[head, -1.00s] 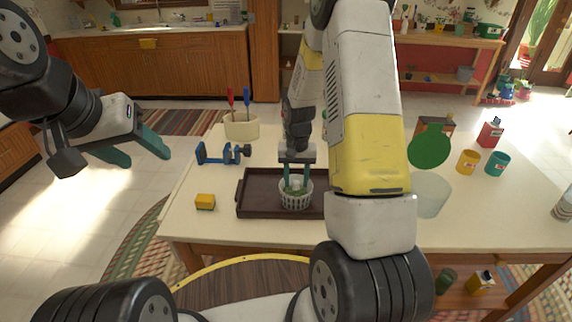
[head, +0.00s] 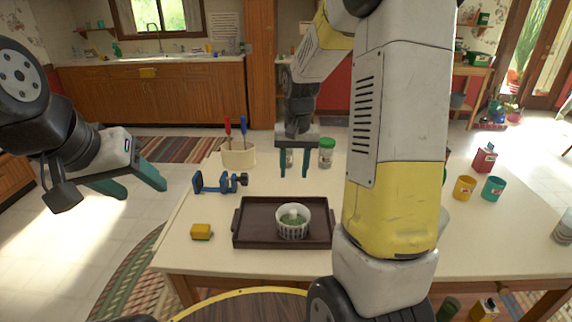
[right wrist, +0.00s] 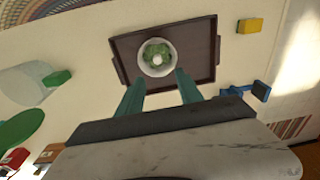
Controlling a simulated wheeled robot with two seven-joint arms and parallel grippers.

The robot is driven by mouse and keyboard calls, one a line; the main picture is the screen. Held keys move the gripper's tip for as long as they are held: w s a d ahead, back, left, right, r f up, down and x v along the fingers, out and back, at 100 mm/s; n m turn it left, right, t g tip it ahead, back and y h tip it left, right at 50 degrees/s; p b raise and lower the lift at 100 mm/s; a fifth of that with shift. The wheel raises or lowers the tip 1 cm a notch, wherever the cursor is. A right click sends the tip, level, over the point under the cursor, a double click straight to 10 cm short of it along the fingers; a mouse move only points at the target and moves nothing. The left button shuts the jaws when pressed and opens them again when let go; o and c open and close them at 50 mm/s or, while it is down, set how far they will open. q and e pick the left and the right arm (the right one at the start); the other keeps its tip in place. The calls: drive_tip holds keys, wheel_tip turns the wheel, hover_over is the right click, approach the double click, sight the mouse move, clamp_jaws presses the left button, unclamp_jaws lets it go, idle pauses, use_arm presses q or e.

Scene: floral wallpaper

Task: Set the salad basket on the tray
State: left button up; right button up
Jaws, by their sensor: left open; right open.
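The salad basket (head: 292,222), a small white slatted bowl with green leaves and a pale round piece in it, stands upright on the dark brown tray (head: 246,211). In the right wrist view the basket (right wrist: 144,67) sits inside the rim of the tray (right wrist: 205,42). My right gripper (head: 295,174) is open and empty, above and behind the basket, apart from it. Its fingers (right wrist: 160,80) also show in the right wrist view. My left gripper (head: 146,188) is open and empty, left of the table.
A yellow block (head: 202,232) and a blue clamp (head: 218,182) lie left of the tray. A cream holder (head: 238,155) with red and blue tools and a green-lidded jar (head: 326,153) stand behind it. Yellow (head: 464,188) and teal (head: 493,188) cups are at right.

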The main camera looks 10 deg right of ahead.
drive_tip(key=s+a+r+n+t+y, duration=0.1)
drive_tip(key=s+a+r+t, duration=0.1)
drive_tip(key=s+r, duration=0.5)
drive_tip(key=s+a+r+n+t, duration=0.2)
drive_tip(key=s+r, duration=0.5)
drive_tip(key=s, duration=0.6)
drive_tip(key=shift+s+r+t+y, duration=0.15)
drive_tip(key=shift+r+t+y, duration=0.2)
drive_tip(key=shift+t, duration=0.35)
drive_tip(key=shift+a+f, duration=0.1)
